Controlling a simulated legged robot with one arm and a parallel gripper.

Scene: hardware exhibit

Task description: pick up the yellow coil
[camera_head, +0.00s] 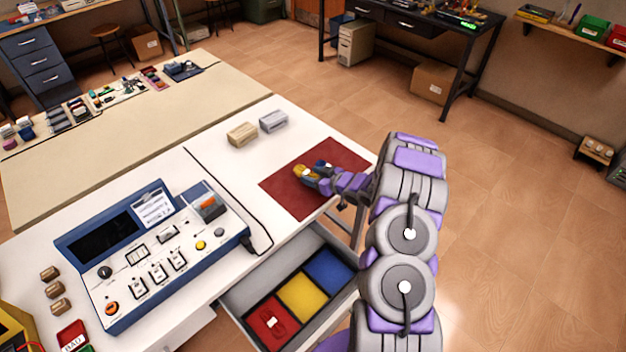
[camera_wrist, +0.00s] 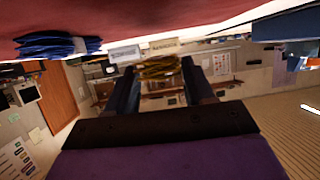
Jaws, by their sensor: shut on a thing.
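The yellow coil (camera_head: 301,173) is at the left end of my gripper (camera_head: 308,177), over the red mat (camera_head: 290,198). In the wrist view, which is upside down, the yellow coil (camera_wrist: 160,68) sits between the two fingers of my gripper (camera_wrist: 162,75), which are shut on it. It appears to be held a little clear of the mat. A blue coil (camera_wrist: 57,45) lies on the mat, apart from the fingers; it also shows just behind my gripper in the head view (camera_head: 320,165).
A beige block (camera_head: 242,134) and a grey block (camera_head: 273,121) stand behind the mat. A blue console (camera_head: 150,255) stands at left.

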